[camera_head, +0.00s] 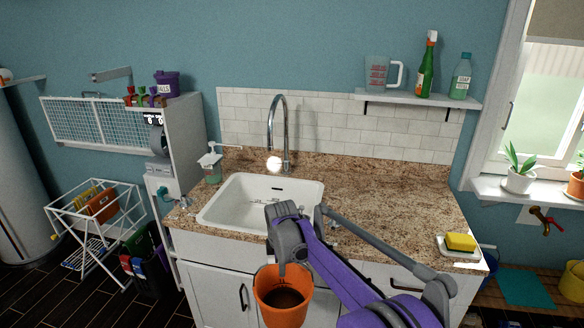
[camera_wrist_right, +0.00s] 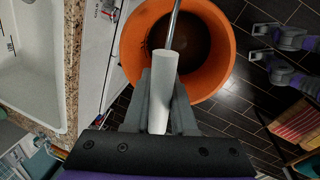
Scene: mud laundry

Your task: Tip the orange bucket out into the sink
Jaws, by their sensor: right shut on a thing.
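The orange bucket (camera_head: 282,301) hangs upright in front of the counter's front edge, with dark brown contents inside. My right gripper (camera_head: 291,262) is above it. In the right wrist view, my right gripper (camera_wrist_right: 160,112) is shut on the white grip of the bucket's handle, and the orange bucket (camera_wrist_right: 134,48) hangs from it. The white sink (camera_head: 232,207) is set in the counter behind and to the left of the bucket. It also shows at the left of the right wrist view (camera_wrist_right: 32,85). My left gripper is not in the head view.
A tall chrome tap (camera_head: 271,125) stands behind the sink. A soap dispenser (camera_head: 211,166) stands at the sink's left. A yellow sponge (camera_head: 461,241) lies on a dish at the counter's right end. The granite counter (camera_head: 385,200) right of the sink is clear.

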